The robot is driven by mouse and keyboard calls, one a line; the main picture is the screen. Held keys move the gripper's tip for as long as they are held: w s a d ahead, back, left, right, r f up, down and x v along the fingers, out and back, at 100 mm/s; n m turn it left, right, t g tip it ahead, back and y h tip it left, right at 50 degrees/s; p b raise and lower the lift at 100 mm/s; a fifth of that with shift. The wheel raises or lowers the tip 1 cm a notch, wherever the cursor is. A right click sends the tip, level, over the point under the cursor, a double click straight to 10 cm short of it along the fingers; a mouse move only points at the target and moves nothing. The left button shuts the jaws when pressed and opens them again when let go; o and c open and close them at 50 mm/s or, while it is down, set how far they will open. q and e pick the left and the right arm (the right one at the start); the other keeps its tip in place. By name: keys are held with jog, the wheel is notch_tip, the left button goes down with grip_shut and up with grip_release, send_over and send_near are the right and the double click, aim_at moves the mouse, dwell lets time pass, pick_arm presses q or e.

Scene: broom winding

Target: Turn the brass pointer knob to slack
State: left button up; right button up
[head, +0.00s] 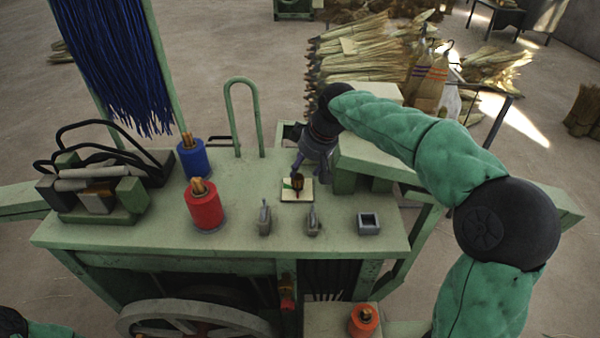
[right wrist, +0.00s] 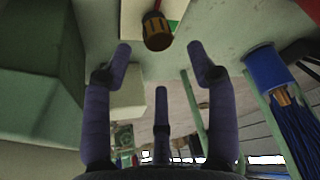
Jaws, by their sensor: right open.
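The brass pointer knob (head: 297,182) stands on a small cream plate (head: 304,195) with a green patch, on the green machine table. In the right wrist view the ribbed brass and dark knob (right wrist: 157,32) shows at the top centre, with a thin red strip beyond it. My right gripper (head: 302,166) reaches down just behind the knob in the head view. Its fingers (right wrist: 160,52) are spread apart with nothing between them, and the knob lies just past their tips, apart from them. The plate markings are too small to read. My left gripper is out of view.
Two small grey levers (head: 265,218) (head: 313,222) and a square grey socket (head: 368,223) stand in front of the plate. Red (head: 204,208) and blue (head: 193,158) spools and a green hoop (head: 242,115) stand to the left. A raised green block (head: 365,163) is close on the right.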

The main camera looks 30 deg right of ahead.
jog(key=v, duration=0.5)
jog(key=shift+s+r, duration=0.1)
jog(key=shift+r, duration=0.3)
